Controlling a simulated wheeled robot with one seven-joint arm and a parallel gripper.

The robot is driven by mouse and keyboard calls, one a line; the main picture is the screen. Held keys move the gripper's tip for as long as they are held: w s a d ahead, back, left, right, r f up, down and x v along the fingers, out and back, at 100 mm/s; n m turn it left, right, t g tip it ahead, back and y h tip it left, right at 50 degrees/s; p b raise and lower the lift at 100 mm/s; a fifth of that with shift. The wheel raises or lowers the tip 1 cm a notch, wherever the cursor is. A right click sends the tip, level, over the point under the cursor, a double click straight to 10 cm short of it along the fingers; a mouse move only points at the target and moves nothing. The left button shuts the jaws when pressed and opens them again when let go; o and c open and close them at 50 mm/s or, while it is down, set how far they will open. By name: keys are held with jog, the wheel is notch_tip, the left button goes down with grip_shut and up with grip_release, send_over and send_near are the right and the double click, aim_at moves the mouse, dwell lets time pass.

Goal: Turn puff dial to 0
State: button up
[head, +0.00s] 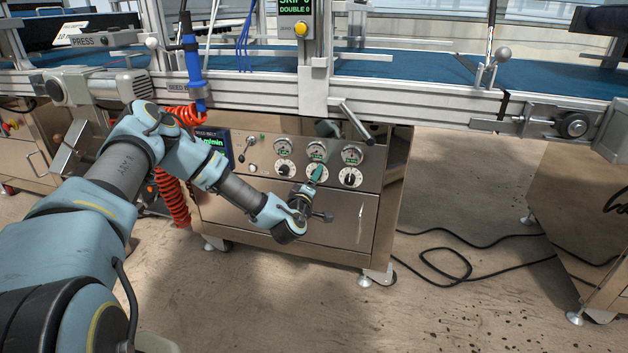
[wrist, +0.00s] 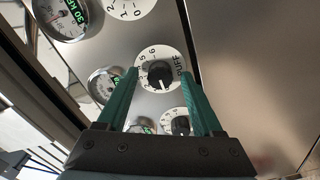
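The puff dial (wrist: 143,60) is a white disc with printed numbers and the word PUFF, with a black knob (wrist: 160,74) at its centre. It is the middle dial of the row on the steel panel in the head view, partly hidden there by my gripper (head: 317,174). In the wrist view my gripper (wrist: 160,77) has its two green fingers apart, one on each side of the knob. Gaps show between fingers and knob, and I see no contact. The number the knob points to is too small to read surely.
Similar dials sit on either side, the left one (head: 284,169) and the right one (head: 350,177). Small round gauges (head: 352,155) with green readouts sit above them. A drawer front lies below. A metal lever (head: 357,122) juts out above the panel.

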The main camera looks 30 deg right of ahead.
jog(key=p+v, duration=0.1)
jog(key=v, duration=0.9)
jog(key=shift+s+a, duration=0.3)
